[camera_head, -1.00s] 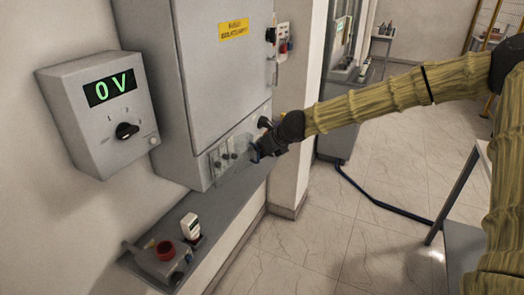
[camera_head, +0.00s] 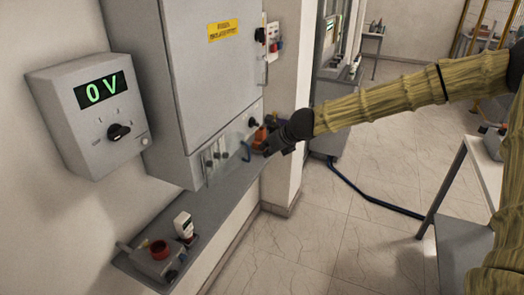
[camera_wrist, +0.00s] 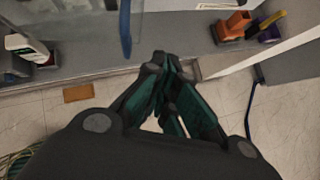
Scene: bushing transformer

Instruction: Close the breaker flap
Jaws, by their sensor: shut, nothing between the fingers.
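The clear breaker flap (camera_head: 227,160) is at the bottom of the grey cabinet, over several small breakers. Its blue handle (camera_head: 246,152) is at its right end. The clear panel is faint, and I cannot tell how far it stands from the cabinet front. My gripper (camera_head: 266,151) is shut and empty, just right of the blue handle and apart from it. In the wrist view the shut fingers (camera_wrist: 161,60) point up the picture, and the blue handle (camera_wrist: 125,28) stands to their upper left.
The grey cabinet (camera_head: 195,75) is on the wall above a ledge (camera_head: 215,200). An orange object (camera_wrist: 232,26) and a purple one (camera_wrist: 268,32) are beyond the fingers, to the right. A voltage box reading 0 V (camera_head: 100,115) is at left. Open floor (camera_head: 310,225) lies to the right.

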